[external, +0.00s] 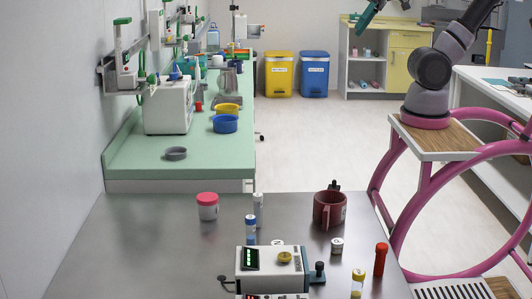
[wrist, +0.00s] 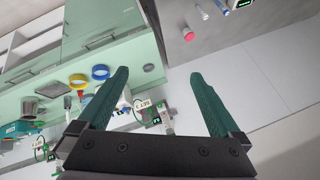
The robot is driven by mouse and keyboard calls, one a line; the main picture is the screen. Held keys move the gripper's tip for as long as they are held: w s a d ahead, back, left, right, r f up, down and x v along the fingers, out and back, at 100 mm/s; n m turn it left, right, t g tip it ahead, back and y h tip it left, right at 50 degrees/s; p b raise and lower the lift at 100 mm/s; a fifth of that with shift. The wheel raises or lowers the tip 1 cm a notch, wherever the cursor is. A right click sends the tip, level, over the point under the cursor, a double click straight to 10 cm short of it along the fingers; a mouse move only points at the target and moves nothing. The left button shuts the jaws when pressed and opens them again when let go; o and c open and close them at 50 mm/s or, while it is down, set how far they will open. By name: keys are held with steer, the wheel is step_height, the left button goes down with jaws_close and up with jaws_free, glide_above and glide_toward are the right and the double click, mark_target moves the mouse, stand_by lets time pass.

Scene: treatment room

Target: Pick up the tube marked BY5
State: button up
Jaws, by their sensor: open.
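Several tubes stand on the grey metal table (external: 120,240) in the external view: a blue and white tube (external: 251,229), a white tube (external: 258,207), a red tube (external: 380,260) and a yellow-capped tube (external: 357,284). Their markings are too small to read, so I cannot tell which is BY5. My gripper (wrist: 158,74) has green fingers, spread open with nothing between them. In the external view only part of it (external: 369,13) shows at the top edge, high above and well away from the tubes. Two tubes (wrist: 203,12) also show small in the wrist view.
On the metal table are a red-lidded jar (external: 207,207), a dark red mug (external: 328,209), a small white-lidded jar (external: 337,246) and a white device (external: 272,270). The green counter (external: 125,163) lies behind. The table's left part is clear.

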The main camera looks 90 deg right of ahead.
stand_by(0.4)
steer(key=c, duration=0.6)
steer(key=shift+o, duration=0.2)
